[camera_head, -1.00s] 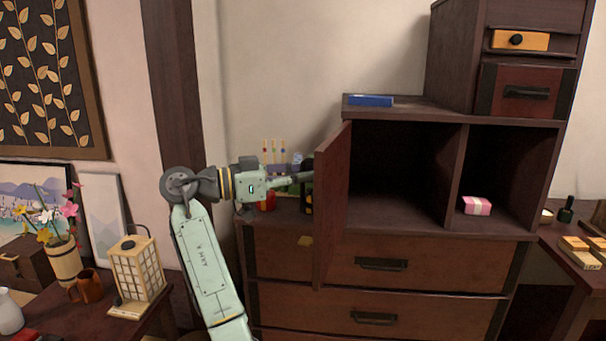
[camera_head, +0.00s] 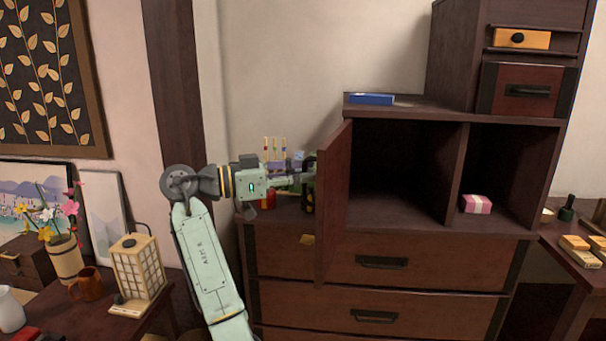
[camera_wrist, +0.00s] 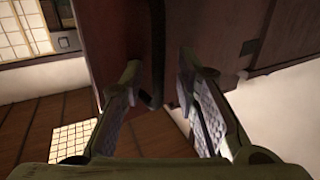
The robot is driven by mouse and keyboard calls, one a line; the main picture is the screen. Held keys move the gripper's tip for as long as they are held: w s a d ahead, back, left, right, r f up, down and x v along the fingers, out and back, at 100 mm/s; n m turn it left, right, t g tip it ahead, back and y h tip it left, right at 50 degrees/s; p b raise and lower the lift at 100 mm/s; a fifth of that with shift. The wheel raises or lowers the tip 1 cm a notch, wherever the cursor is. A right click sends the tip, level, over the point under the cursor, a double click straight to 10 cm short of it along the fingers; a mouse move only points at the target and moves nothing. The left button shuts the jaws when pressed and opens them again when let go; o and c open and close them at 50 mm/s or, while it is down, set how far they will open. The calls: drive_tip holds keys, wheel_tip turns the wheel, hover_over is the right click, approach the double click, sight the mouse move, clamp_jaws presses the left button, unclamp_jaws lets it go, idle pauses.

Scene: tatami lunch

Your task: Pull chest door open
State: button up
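The chest door (camera_head: 336,205) stands swung out from the dark wooden chest (camera_head: 420,228), seen nearly edge-on in the head view, with the left compartment (camera_head: 397,170) open behind it. My gripper (camera_head: 308,180) is at the left of the door, by its outer face. In the wrist view, the door's reddish-brown face (camera_wrist: 110,30) fills the upper middle. Its dark bar handle (camera_wrist: 157,55) runs down between the two fingers of my gripper (camera_wrist: 158,68). The fingers are spread apart with a gap around the handle; I see no grip on it.
A pink box (camera_head: 476,204) sits in the right compartment. A blue item (camera_head: 371,99) lies on the chest top. Small bottles and jars stand behind my gripper. A lantern (camera_head: 138,270) and a flower vase (camera_head: 66,260) stand on the table at left.

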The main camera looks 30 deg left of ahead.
drive_tip(key=v, duration=1.2)
